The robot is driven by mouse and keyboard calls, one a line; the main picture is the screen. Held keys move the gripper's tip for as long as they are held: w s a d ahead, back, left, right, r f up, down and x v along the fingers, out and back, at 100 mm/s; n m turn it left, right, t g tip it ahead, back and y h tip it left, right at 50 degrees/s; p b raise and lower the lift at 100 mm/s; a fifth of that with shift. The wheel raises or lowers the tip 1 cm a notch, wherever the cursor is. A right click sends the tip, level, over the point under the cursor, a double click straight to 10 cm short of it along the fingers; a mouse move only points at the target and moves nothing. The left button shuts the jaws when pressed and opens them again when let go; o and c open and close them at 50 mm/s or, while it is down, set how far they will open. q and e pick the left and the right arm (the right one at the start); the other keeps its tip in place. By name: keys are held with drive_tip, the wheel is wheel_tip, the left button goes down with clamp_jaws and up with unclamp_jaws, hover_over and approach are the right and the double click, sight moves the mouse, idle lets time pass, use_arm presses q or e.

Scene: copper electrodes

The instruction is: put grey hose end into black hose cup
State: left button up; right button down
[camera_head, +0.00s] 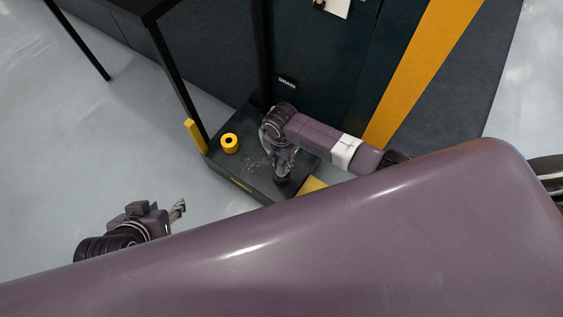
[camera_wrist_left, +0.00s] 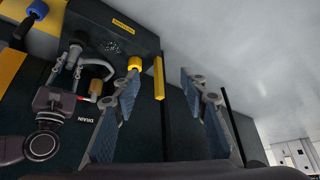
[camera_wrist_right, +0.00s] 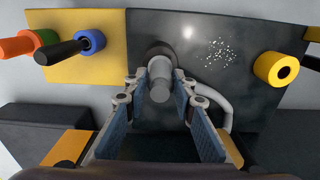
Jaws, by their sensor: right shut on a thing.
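The grey hose end (camera_wrist_right: 158,88) is between the fingers of my right gripper (camera_wrist_right: 158,98), which is shut on it. The black hose cup (camera_wrist_right: 156,56) is directly behind the hose end in the right wrist view. The hose end overlaps the cup, and I cannot tell how deep it sits. The grey hose (camera_wrist_right: 217,100) curves off to the right. In the head view my right gripper (camera_head: 282,160) is just above the cup (camera_head: 282,180) on the black platform. My left gripper (camera_head: 180,209) is open and empty, off to the left; its fingers are wide apart in the left wrist view (camera_wrist_left: 168,105).
A yellow ring (camera_wrist_right: 277,69) stands on the black platform (camera_head: 222,169), near scattered white granules (camera_wrist_right: 218,50). A dark cabinet marked DRAIN (camera_head: 287,82) rises behind. The grey floor at left is free.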

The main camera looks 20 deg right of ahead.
drive_tip(key=shift+f+b, duration=0.35)
drive_tip(key=shift+f, duration=0.3)
drive_tip(key=c, duration=1.9)
unclamp_jaws()
drive_tip(key=shift+c, duration=0.2)
drive_tip(key=o, duration=1.2)
use_arm(q)
drive_tip(key=shift+t+h, duration=0.3)
drive_tip(key=shift+t, duration=0.6)
drive_tip(key=w, duration=0.1)
drive_tip(key=w+r, duration=0.1)
drive_tip(key=w+d+r, duration=0.1)
drive_tip(key=shift+w+d, duration=0.1)
drive_tip(key=shift+w, duration=0.25)
